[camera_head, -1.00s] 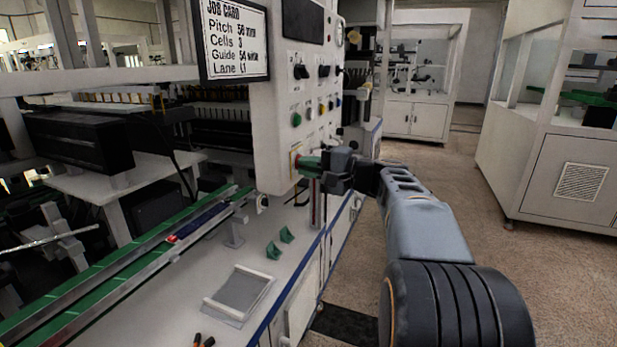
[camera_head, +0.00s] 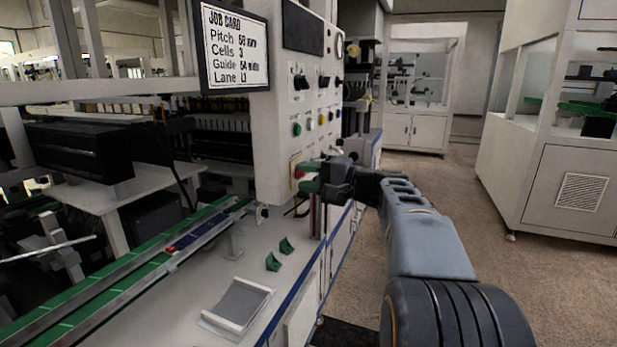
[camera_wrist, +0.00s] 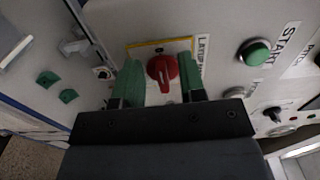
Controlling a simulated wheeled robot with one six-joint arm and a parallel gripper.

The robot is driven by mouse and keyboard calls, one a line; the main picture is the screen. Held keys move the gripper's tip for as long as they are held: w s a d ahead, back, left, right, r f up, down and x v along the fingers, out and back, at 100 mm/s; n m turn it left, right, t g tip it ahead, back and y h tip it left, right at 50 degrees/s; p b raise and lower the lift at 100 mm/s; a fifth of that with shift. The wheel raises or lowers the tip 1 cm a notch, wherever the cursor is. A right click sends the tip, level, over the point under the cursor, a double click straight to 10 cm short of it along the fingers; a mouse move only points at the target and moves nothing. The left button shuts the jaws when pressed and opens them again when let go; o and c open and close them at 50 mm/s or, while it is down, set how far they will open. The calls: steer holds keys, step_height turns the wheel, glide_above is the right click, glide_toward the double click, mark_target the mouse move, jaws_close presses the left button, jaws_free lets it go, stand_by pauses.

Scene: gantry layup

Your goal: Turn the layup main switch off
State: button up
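The layup main switch is a red rotary knob (camera_wrist: 162,72) on a yellow-edged plate, beside a label reading "LAYUP". In the wrist view its handle points roughly along the fingers. In the head view the red knob (camera_head: 297,172) shows low on the white control panel (camera_head: 275,130). My gripper (camera_wrist: 161,80) has green fingers, one on each side of the knob, with visible gaps, so it is open. In the head view my gripper (camera_head: 308,177) reaches the panel's lower part from the right. Whether the fingertips touch the plate cannot be told.
A green START button (camera_wrist: 254,53) and a black selector (camera_wrist: 273,113) are beside the switch. Below are a white bench (camera_head: 215,270), two green brackets (camera_head: 280,254), a grey tray (camera_head: 238,303) and a green-edged conveyor (camera_head: 110,275). Open floor lies right.

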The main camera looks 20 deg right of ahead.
steer(key=p+v, duration=0.1)
steer(key=v, duration=1.3)
steer(key=shift+w+a, duration=0.1)
